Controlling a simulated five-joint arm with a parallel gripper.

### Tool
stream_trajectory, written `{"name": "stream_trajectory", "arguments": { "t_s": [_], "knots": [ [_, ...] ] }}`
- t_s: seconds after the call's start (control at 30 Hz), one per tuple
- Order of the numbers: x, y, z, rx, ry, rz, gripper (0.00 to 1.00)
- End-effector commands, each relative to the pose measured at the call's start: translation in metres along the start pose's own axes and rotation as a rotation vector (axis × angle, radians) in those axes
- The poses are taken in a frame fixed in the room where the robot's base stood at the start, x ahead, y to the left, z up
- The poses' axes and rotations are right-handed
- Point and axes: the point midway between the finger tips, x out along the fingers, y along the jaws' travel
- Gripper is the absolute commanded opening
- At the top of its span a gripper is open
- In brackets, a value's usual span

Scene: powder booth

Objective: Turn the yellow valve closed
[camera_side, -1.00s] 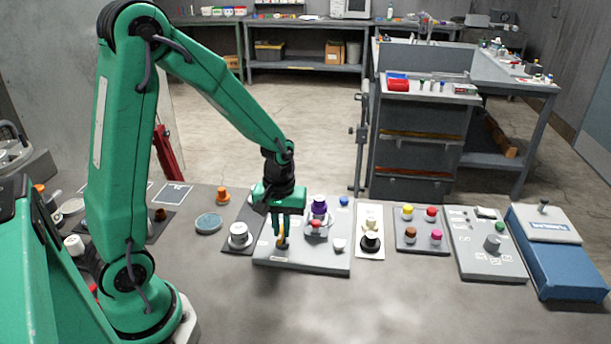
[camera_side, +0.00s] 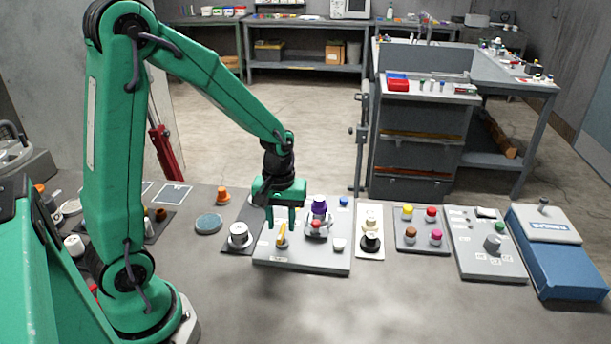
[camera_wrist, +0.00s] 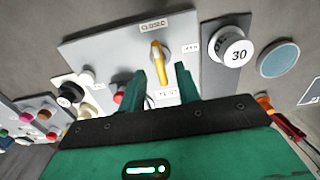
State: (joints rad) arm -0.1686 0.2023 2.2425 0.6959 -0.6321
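The yellow valve handle (camera_side: 282,235) is on the left part of a light grey panel (camera_side: 310,262). In the wrist view, the yellow handle (camera_wrist: 157,62) lies roughly along the line from the "CLOSED" label (camera_wrist: 153,24) to a label at the opposite side (camera_wrist: 167,93), slightly tilted. An "OPEN"-like label (camera_wrist: 190,47) is to its right. I cannot tell which end is the pointer.
A white dial marked 30 (camera_wrist: 236,53) stands beside the panel. A purple knob (camera_side: 319,205) and a white knob (camera_side: 339,244) are on the same panel. A black knob (camera_side: 371,240) is right of it. The bench in front (camera_side: 330,310) is clear.

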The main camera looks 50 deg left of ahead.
Motion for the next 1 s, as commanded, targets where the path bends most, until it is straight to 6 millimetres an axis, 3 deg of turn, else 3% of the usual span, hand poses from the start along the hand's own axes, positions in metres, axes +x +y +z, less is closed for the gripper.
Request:
{"name": "stream_trajectory", "arguments": {
  "t_s": [0.43,1.0],
  "knots": [
    [-0.052,0.000,0.000,-0.001,0.001,0.001,0.33],
    [-0.061,0.000,0.001,0.006,0.003,0.003,0.33]
  ]
}}
